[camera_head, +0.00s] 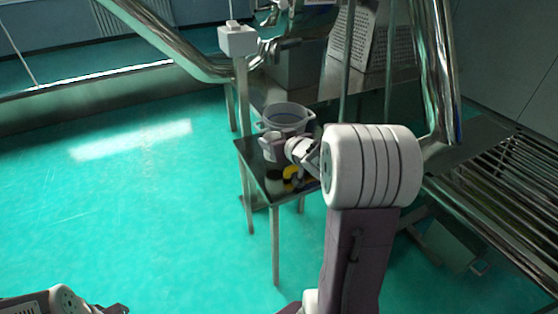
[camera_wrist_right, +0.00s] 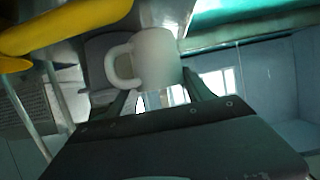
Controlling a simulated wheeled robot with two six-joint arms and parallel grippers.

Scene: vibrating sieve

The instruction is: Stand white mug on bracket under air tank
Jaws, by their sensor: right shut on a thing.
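The white mug (camera_wrist_right: 157,58) is between the fingers of my right gripper (camera_wrist_right: 158,95) in the right wrist view, its handle toward the left. My right gripper (camera_head: 290,150) is shut on it; in the head view the mug (camera_head: 271,147) is small and partly hidden, above a small dark-topped stand. My left gripper (camera_head: 117,309) is at the bottom left edge, cut off, and its jaws cannot be made out. I cannot tell for sure which parts are the air tank and the bracket.
A grey two-handled pot (camera_head: 286,116) is just behind the mug. A yellow thing (camera_head: 291,174) and a pale jar (camera_head: 273,183) are low on the dark stand (camera_head: 249,153). Steel pipes (camera_head: 443,70) and a slatted rack (camera_head: 500,190) stand right. The green floor at left is clear.

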